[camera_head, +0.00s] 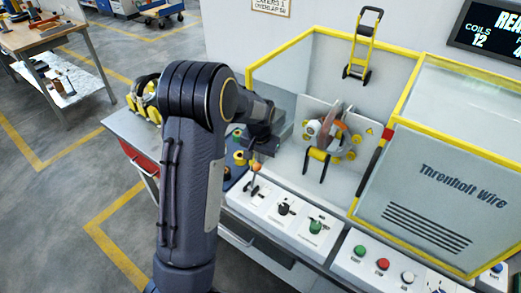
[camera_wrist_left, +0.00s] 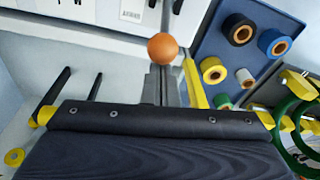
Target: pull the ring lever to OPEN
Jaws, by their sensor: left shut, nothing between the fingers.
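An orange ball knob (camera_head: 257,168), which looks like the end of the ring lever, shows at the left end of the white control panel (camera_head: 270,205). It also shows in the left wrist view (camera_wrist_left: 163,48), just past the fingertips. My left gripper (camera_head: 258,155) is shut and empty, pointing down at the knob. Its fingers show narrow and together in the left wrist view (camera_wrist_left: 161,82). I cannot tell whether they touch the knob. The lever's shaft and any OPEN marking are not clear. My right gripper is not in view.
A ring-shaped wrapping head with a coil (camera_head: 330,135) stands in the yellow-framed enclosure. Black and green knobs (camera_head: 316,226) sit on the panel. Tape rolls on a blue tray (camera_wrist_left: 290,25) lie beside the knob.

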